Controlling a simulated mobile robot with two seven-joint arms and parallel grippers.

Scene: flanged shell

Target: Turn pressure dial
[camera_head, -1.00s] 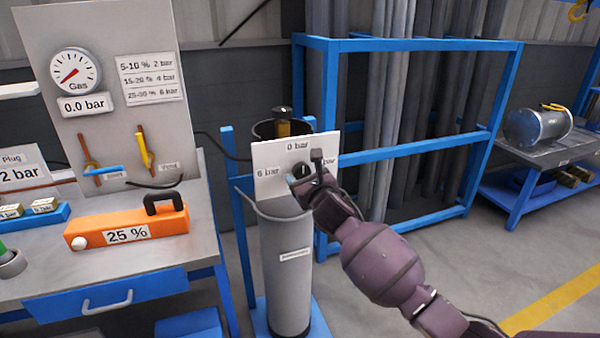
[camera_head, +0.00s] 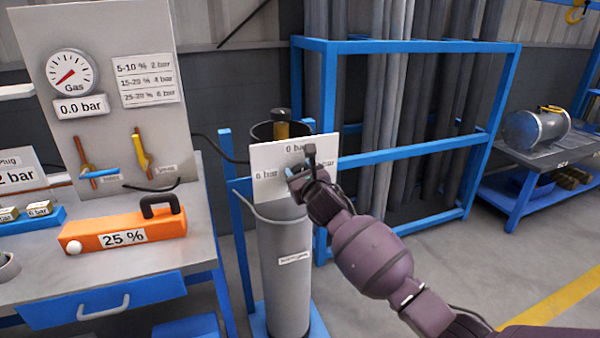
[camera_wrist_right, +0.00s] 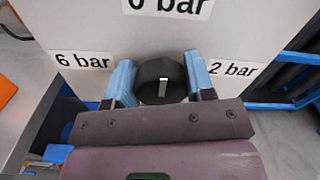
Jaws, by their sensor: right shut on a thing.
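The pressure dial is a round black knob (camera_wrist_right: 150,84) with a white mark, on a white panel (camera_head: 264,162) above a grey gas cylinder (camera_head: 287,275). The 6 bar label (camera_wrist_right: 83,61) is left of the knob and the 2 bar label (camera_wrist_right: 232,69) right. My right gripper (camera_wrist_right: 160,76) is shut on the knob, one blue finger on each side. In the head view the right gripper (camera_head: 300,170) hides the knob. My left gripper is not in view.
A workbench at left carries a gas gauge (camera_head: 70,70) with its needle low, a 0.0 bar display (camera_head: 81,106), a chart (camera_head: 146,80) and an orange case (camera_head: 120,232) marked 25 %. A blue rack (camera_head: 400,160) with grey pipes stands behind my right arm.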

